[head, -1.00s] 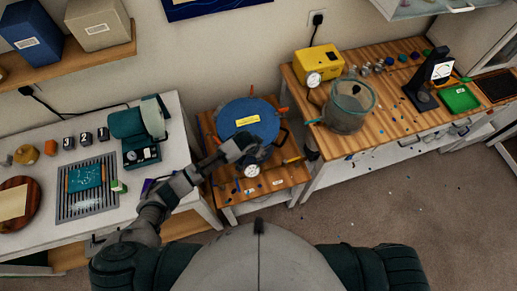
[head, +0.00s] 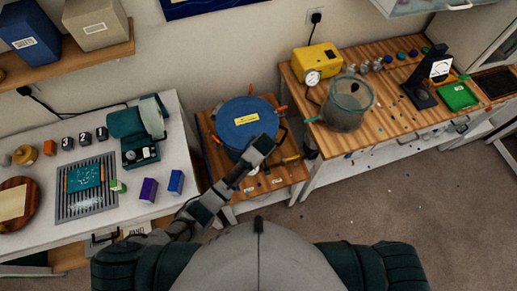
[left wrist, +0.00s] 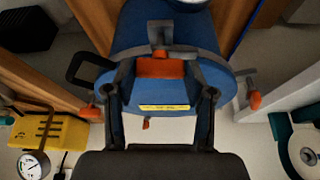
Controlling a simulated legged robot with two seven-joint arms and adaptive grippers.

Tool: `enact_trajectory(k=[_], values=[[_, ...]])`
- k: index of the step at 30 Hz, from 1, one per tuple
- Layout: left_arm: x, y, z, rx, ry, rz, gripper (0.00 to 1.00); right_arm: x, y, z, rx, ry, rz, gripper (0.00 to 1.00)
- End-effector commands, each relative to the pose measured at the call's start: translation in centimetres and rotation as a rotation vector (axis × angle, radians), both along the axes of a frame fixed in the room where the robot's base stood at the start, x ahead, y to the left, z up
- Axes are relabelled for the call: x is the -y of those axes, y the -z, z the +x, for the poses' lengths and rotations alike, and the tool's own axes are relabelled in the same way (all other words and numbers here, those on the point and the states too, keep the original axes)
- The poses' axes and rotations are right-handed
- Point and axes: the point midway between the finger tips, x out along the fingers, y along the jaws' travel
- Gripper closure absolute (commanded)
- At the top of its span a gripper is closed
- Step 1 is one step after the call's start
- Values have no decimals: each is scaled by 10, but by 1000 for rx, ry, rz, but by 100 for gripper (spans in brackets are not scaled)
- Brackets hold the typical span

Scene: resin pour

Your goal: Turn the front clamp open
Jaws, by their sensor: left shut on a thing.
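The blue pressure pot (head: 232,128) with a yellow label stands on the low wooden table, its orange-handled clamps around the lid. My left gripper (head: 266,143) is at the pot's front right edge and hides the front clamp in the head view. In the left wrist view, the front clamp's orange handle (left wrist: 160,68) sits between the fingers of my left gripper (left wrist: 159,80), which are closed on it. A grey metal bracket shows just beyond the handle. Other clamp handles show at the left (left wrist: 82,108) and right (left wrist: 255,101). My right gripper is out of view.
The low table (head: 285,172) stands between a white bench (head: 50,232) at left and a wooden bench (head: 395,95) at right. A black pot handle (left wrist: 85,68) is near my left finger. Purple (head: 148,190) and blue (head: 175,182) boxes stand close to my left arm.

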Motion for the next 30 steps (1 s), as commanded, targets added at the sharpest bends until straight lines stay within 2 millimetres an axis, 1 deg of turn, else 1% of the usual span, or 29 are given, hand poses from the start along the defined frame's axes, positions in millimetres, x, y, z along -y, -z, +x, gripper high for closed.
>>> enact_trajectory(k=[9,24,25,26,27,30], values=[[2,-2,1,5,-98,-3,81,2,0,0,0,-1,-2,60],[2,-2,2,7,-113,-3,81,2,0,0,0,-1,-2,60],[2,-2,2,7,-113,-3,39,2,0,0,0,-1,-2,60],[1,-2,2,6,-113,-3,31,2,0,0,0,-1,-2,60],[1,-2,2,6,-113,-3,21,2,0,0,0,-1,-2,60],[1,-1,1,5,-112,-2,21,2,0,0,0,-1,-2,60]])
